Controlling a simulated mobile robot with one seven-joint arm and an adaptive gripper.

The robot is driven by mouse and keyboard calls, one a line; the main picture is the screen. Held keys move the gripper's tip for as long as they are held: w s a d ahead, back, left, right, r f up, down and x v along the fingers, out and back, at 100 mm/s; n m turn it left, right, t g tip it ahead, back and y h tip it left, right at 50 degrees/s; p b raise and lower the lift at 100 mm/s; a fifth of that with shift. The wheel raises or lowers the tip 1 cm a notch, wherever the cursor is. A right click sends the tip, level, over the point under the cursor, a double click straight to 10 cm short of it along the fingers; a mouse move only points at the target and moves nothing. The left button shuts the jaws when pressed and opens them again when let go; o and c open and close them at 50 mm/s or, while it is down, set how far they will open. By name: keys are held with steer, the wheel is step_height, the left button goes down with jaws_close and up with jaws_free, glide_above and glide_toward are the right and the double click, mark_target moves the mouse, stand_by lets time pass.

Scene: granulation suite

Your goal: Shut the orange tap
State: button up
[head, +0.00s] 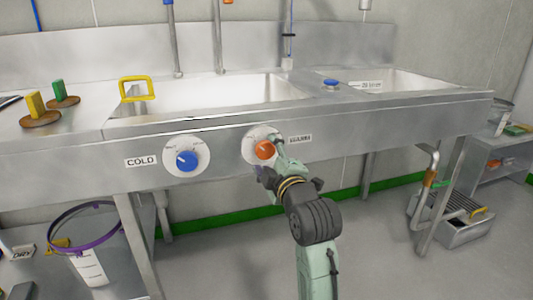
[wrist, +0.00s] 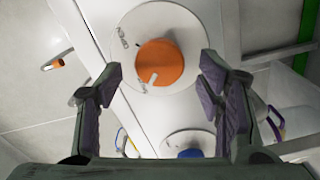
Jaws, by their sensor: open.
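The orange tap (head: 264,149) is a round knob on a white dial plate on the steel sink's front panel, beside a label whose word I cannot read surely. It also shows in the wrist view (wrist: 160,62), with a pale pointer mark at its lower left. My gripper (head: 268,160) is in front of and partly over the dial in the head view. In the wrist view my gripper (wrist: 160,85) is open, its two fingers on either side of the knob and apart from it. Whether the fingertips reach the knob's depth is hard to tell.
A blue tap (head: 187,161) labelled COLD sits to the left on the same panel. The sink (head: 230,92) has a yellow handle (head: 137,88) at its rim. A bucket (head: 95,245) stands below left. A metal foot-pedal unit (head: 468,228) stands at right. The floor in front is clear.

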steer(key=v, duration=1)
steer(key=shift+r, duration=0.1)
